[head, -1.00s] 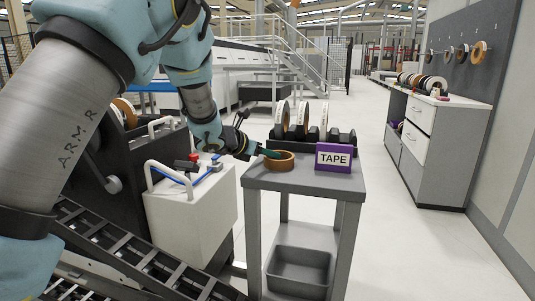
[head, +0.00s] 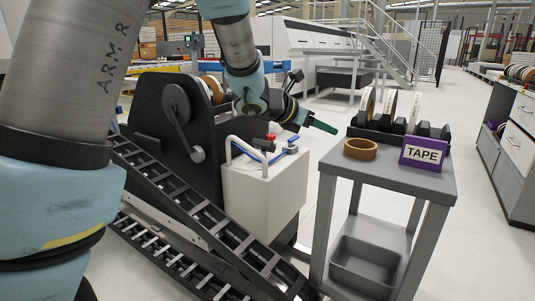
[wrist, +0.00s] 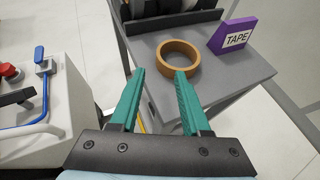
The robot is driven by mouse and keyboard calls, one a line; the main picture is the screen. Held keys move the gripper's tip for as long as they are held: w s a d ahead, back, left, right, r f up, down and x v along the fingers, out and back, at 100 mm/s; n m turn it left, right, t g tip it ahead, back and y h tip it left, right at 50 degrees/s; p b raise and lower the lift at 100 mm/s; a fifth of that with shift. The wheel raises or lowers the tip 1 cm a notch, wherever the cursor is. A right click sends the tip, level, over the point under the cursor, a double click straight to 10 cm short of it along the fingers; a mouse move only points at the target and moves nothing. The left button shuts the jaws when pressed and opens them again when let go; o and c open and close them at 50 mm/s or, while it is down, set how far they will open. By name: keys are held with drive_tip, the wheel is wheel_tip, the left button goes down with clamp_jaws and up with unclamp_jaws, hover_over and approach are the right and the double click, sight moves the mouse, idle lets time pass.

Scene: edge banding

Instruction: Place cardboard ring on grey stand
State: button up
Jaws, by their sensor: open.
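The cardboard ring (head: 360,155), a brown ring, lies flat on the top of the grey stand (head: 400,182), near its left side. In the wrist view the ring (wrist: 164,70) lies just ahead of the fingertips, closer to the right one. My gripper (head: 324,127) has green fingers and is off to the left of the ring in the head view. In the wrist view my gripper (wrist: 160,72) is open, with nothing between its fingers. The stand's bare top (wrist: 232,82) shows to the right of the ring.
A purple TAPE sign (head: 424,154) stands to the right of the ring. A black rack (head: 400,128) with tape rolls stands behind it. A white box (head: 262,185) with a blue handle and red button is left of the stand. A grey bin (head: 366,265) sits on the lower shelf.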

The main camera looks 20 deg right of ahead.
drive_tip(key=w+a+f+n+t+y, duration=0.25)
drive_tip(key=w+a+n, duration=0.25)
drive_tip(key=a+n, duration=0.4)
drive_tip(key=w+a+f+n+t+y, duration=0.1)
drive_tip(key=w+a+n+t+y, duration=0.2)
drive_tip(key=a+n, duration=0.55)
drive_tip(key=w+a+f+n+t+y, duration=0.1)
drive_tip(key=w+a+f+n+y, duration=0.1)
drive_tip(key=w+a+n, duration=0.6)
drive_tip(key=s+a+f+n+g+y, duration=0.1)
drive_tip(key=s+a+f+n+y, duration=0.15)
drive_tip(key=a+n, duration=0.4)
drive_tip(key=s+a+f+n+g+y, duration=0.1)
drive_tip(key=s+a+n, duration=0.35)
drive_tip(key=a, duration=0.25)
drive_tip(key=s+a+f+n+g+y, duration=0.1)
drive_tip(key=s+a+f+n+g, duration=0.3)
drive_tip(key=s+a+n, duration=0.5)
drive_tip(key=s+n, duration=0.3)
drive_tip(key=n, duration=0.3)
drive_tip(key=shift+s+y, duration=0.25)
drive_tip(key=shift+y, duration=0.05)
